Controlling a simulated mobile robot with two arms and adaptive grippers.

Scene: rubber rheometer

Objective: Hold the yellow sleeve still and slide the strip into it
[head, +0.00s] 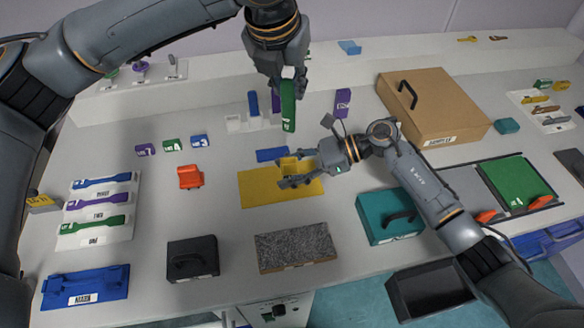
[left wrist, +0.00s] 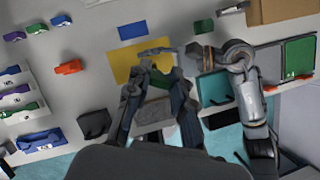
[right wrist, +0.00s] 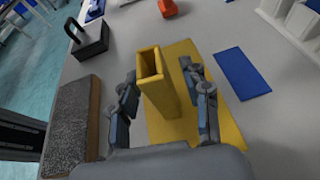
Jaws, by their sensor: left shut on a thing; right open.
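My left gripper (head: 289,74) is shut on a green strip (head: 288,108) with a white label, which hangs upright in the air. The strip also shows in part between the fingers in the left wrist view (left wrist: 161,78). The yellow sleeve (right wrist: 164,98) is an upright hollow block with a rectangular opening on top, standing on a yellow mat (right wrist: 222,112). In the head view the sleeve (head: 290,165) is partly hidden by my right gripper (head: 291,169). The right gripper (right wrist: 158,85) is open, its fingers either side of the sleeve with gaps showing.
A blue flat piece (head: 272,154) lies behind the mat. A white rack (head: 236,124) stands behind it. A grey speckled block (head: 296,248), a black box (head: 193,260) and a teal box (head: 384,228) stand nearer the front. A cardboard box (head: 440,105) is at the back right.

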